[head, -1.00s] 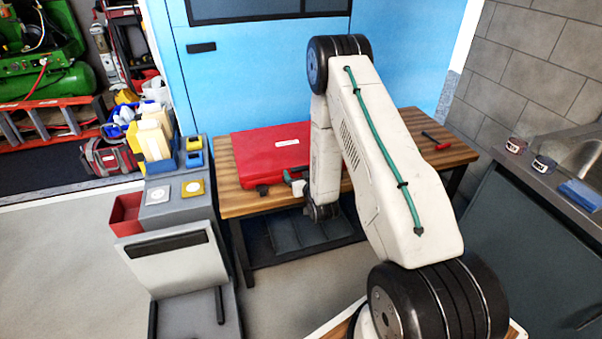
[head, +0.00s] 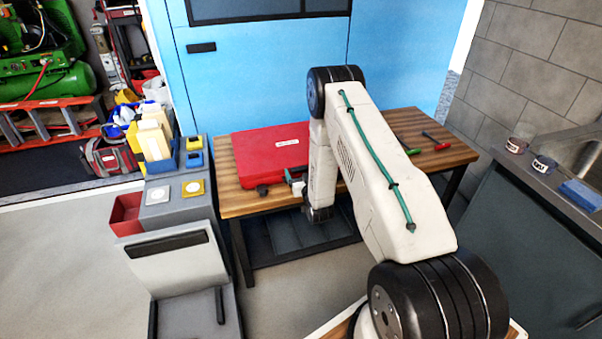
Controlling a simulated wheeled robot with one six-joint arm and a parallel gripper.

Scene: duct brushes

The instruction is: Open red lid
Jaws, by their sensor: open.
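The red lid (head: 268,150) belongs to a flat red case lying on the wooden workbench (head: 228,203). The lid looks closed, with a small white label on top. A dark latch or foot (head: 263,189) shows at the case's front edge. My arm reaches down in front of the case's right side and hides that part of it. My gripper (head: 296,184) is small in the view, near the front right edge of the lid. It is open, with nothing visible in it. I cannot tell whether it touches the case.
A green-handled tool (head: 408,146) and a red-handled tool (head: 436,141) lie on the bench's right. A grey cart (head: 172,230) with bins stands at left. A blue cabinet (head: 240,75) is behind. A counter with a blue box (head: 580,194) is at right.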

